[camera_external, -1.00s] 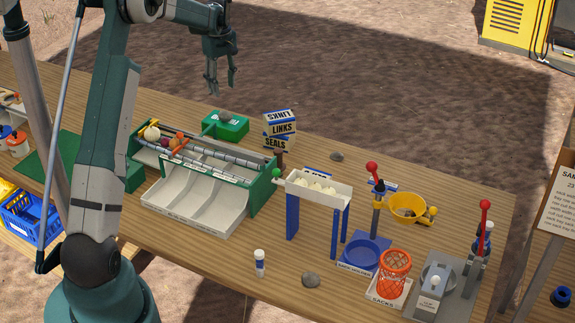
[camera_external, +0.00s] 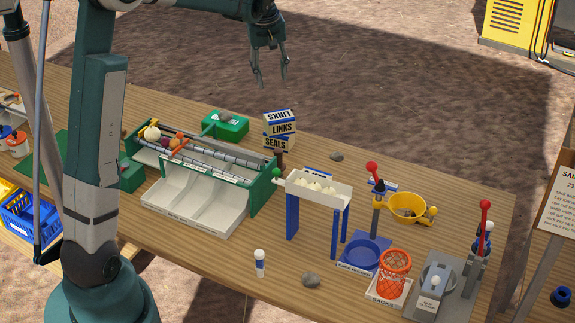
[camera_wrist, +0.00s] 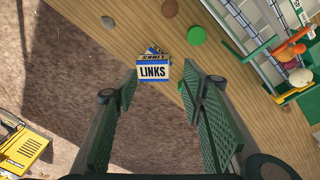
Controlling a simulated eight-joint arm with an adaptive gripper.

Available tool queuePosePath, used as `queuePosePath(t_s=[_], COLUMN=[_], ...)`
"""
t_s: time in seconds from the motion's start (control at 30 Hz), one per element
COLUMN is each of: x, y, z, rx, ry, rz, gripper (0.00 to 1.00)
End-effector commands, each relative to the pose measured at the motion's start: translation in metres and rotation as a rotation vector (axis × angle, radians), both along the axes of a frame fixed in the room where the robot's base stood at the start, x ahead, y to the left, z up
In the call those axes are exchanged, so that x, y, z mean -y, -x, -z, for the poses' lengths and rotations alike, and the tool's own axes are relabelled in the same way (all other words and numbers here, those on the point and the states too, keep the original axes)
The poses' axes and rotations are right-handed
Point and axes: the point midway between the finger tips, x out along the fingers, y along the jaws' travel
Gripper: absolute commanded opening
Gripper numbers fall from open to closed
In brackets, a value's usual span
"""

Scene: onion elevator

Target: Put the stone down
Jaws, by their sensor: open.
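Three grey stones show in the external view. One stone (camera_external: 226,115) rests on the green box (camera_external: 232,128) at the back of the table. Another stone (camera_external: 337,156) lies on bare wood right of the LINKS box. A third stone (camera_external: 311,280) lies near the front edge. My gripper (camera_external: 270,80) is open and empty, high above and behind the table's back edge. In the wrist view, my gripper's fingers (camera_wrist: 160,88) are apart with nothing between them, and the LINKS box (camera_wrist: 153,72) shows beyond them.
The green sorter with white bins (camera_external: 198,200) stands mid-left. The white tray on blue legs (camera_external: 335,235), yellow bowl (camera_external: 407,207), orange basket (camera_external: 395,262) and red-knobbed levers crowd the right. Stacked LINKS and SEALS boxes (camera_external: 280,130) stand at the back. A white bottle (camera_external: 260,262) stands at the front.

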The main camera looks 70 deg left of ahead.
Motion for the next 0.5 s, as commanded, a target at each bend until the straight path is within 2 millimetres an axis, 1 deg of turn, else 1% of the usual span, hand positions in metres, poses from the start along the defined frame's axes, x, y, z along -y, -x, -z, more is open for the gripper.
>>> queuePosePath(t_s=[0.03, 0.23, 0.5], x=[0.018, 0.082, 0.166], y=[-0.004, -0.013, -0.016], z=[-0.008, -0.033, -0.061], rx=[0.005, 0.025, 0.054], ry=[-0.008, -0.041, -0.086], rz=[0.031, 0.149, 0.307], gripper=[0.41, 0.41, 0.41])
